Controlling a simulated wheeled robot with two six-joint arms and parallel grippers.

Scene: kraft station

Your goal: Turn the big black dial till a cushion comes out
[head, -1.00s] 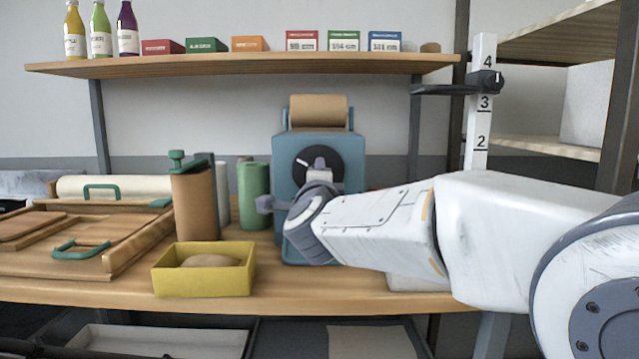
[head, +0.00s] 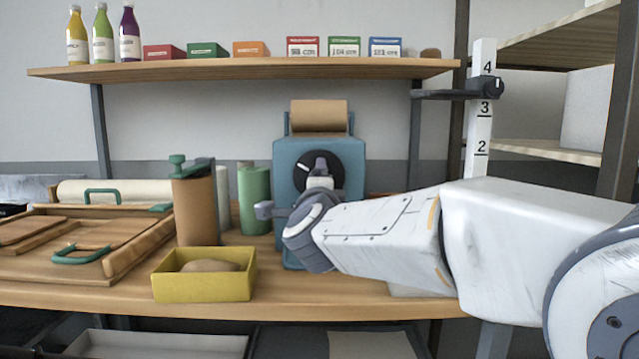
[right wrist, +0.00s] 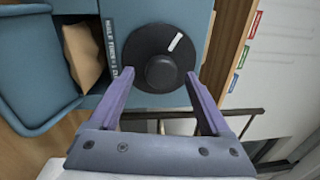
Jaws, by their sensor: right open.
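The big black dial (head: 313,163) is on the front of the blue machine (head: 346,152). In the right wrist view the dial (right wrist: 150,47) shows a white mark at its upper right and a raised round knob in the middle. My right gripper (right wrist: 157,78) is open, its two purple fingers on either side of the dial's near part; I cannot tell whether they touch it. In the head view my right gripper (head: 319,172) partly covers the dial. Brown paper (right wrist: 86,50) shows in a blue opening of the machine; I cannot tell whether it is a cushion. My left gripper is out of view.
A brown paper roll (head: 319,116) sits on top of the machine. A yellow bin (head: 203,288) with a brown item stands on the bench to the left, with brown and green cylinders behind it. A shelf (head: 240,68) runs above, and a numbered post (head: 480,125) stands at right.

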